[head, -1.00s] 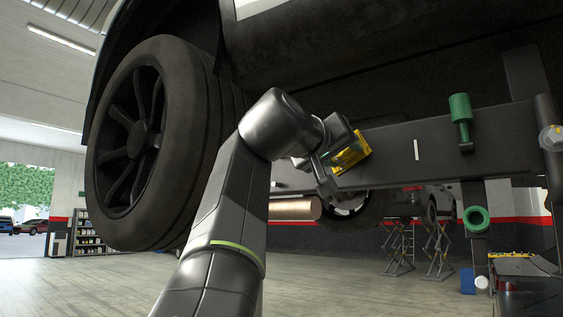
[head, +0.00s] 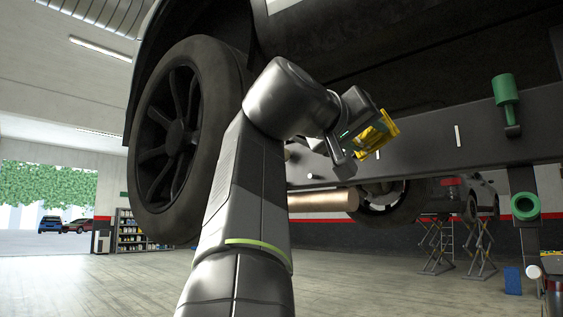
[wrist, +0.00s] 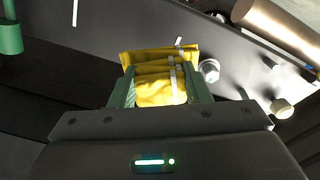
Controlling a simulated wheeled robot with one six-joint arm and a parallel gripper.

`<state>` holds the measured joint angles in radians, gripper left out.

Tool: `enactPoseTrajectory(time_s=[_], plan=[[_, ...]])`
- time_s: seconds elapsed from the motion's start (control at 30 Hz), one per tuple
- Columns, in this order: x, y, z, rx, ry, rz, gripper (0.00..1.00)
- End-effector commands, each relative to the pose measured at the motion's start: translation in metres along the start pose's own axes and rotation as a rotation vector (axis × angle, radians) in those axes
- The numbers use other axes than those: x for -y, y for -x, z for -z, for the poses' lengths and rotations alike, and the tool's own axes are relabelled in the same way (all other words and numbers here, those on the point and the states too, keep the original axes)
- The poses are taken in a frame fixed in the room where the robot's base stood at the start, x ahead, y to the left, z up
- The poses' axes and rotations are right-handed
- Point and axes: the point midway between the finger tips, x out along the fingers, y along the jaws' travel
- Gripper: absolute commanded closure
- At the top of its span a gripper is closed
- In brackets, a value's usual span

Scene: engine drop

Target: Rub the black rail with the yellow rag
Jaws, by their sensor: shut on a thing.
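The yellow rag (head: 380,131) is held in my gripper (head: 366,134) in front of the black rail (head: 485,137), left of the middle of its visible length. In the wrist view the rag (wrist: 158,88) is folded and bunched between the two green fingers of my gripper (wrist: 160,92), which are shut on it. Its far edge lies over the rail (wrist: 135,25) in the picture; I cannot tell whether they touch. Two short white marks show on the rail, one just below the rag in the head view.
Bolt heads (wrist: 209,70) stand out from the rail near the rag. A green cylinder (head: 507,90) and a green ring (head: 525,206) are at the right. A copper-coloured tube (head: 324,200) lies below the rail, and a large wheel (head: 187,138) is at left.

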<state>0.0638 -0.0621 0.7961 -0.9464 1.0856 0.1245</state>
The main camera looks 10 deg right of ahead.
Motion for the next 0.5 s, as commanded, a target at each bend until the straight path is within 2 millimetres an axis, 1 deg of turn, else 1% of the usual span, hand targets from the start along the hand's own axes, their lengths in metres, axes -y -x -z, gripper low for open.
enactPoseTrajectory(time_s=[0.23,0.5], plan=[[0.0,0.003,0.0,-0.001,0.0,0.002,0.75],[0.001,0.025,0.0,-0.001,0.0,0.004,0.75]])
